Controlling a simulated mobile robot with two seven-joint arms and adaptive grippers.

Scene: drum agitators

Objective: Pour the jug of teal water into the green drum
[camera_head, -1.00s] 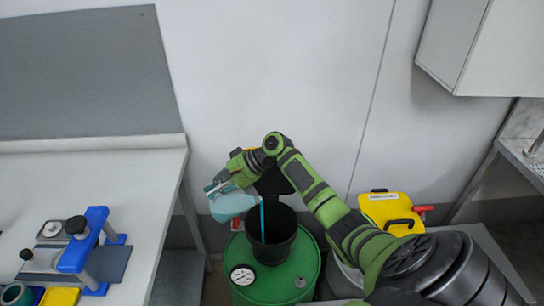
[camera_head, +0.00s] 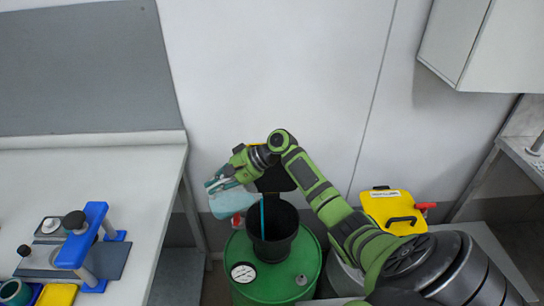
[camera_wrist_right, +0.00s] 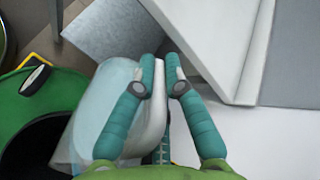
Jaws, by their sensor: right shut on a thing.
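The jug of teal water (camera_head: 231,203) is tilted, its lower end toward the black funnel. It also shows in the right wrist view (camera_wrist_right: 98,98). A thin teal stream (camera_head: 262,216) falls from its mouth into the black funnel (camera_head: 272,246) on top of the green drum (camera_head: 308,258). My right gripper (camera_head: 222,184) is shut on the jug, left of and above the funnel; its teal fingers (camera_wrist_right: 162,75) close on the jug's pale handle in the right wrist view. The level inside the funnel cannot be seen. My left gripper is not in view.
A round gauge (camera_head: 243,272) sits on the drum's lid. A yellow-lidded container (camera_head: 392,207) with a red part stands right of the drum. A white bench (camera_head: 140,190) with a blue-framed device (camera_head: 92,235) is at left. A wall cabinet (camera_head: 500,45) hangs at upper right.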

